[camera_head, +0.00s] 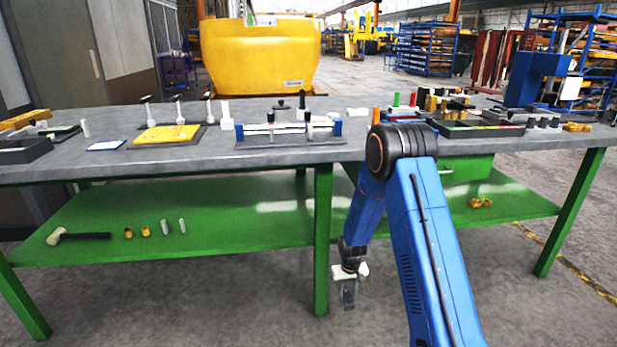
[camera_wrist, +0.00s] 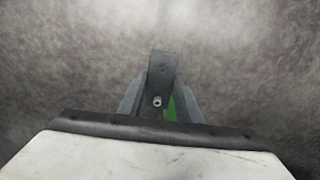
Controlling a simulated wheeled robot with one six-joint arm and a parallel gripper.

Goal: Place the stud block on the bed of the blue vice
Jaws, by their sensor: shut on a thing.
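My gripper (camera_head: 349,284) hangs low in front of the bench, below the tabletop and clear of it. It is shut on a grey piece, seemingly the stud block (camera_head: 348,297), which points down over the floor. In the wrist view the dark grey block (camera_wrist: 162,68) stands out between the fingers of my gripper (camera_wrist: 160,103), with a small round light spot on it. Its lower part is hidden by the gripper. The blue vice (camera_head: 336,127), with blue end parts and a pale bar, stands on the tabletop left of my arm. Its bed is too small to make out clearly.
The grey tabletop (camera_head: 215,160) holds a yellow plate (camera_head: 167,134) with upright clamps, and trays and coloured pegs at the right. A green lower shelf (camera_head: 200,225) carries a hammer (camera_head: 80,236) and small parts. A green leg (camera_head: 322,240) stands just left of my gripper.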

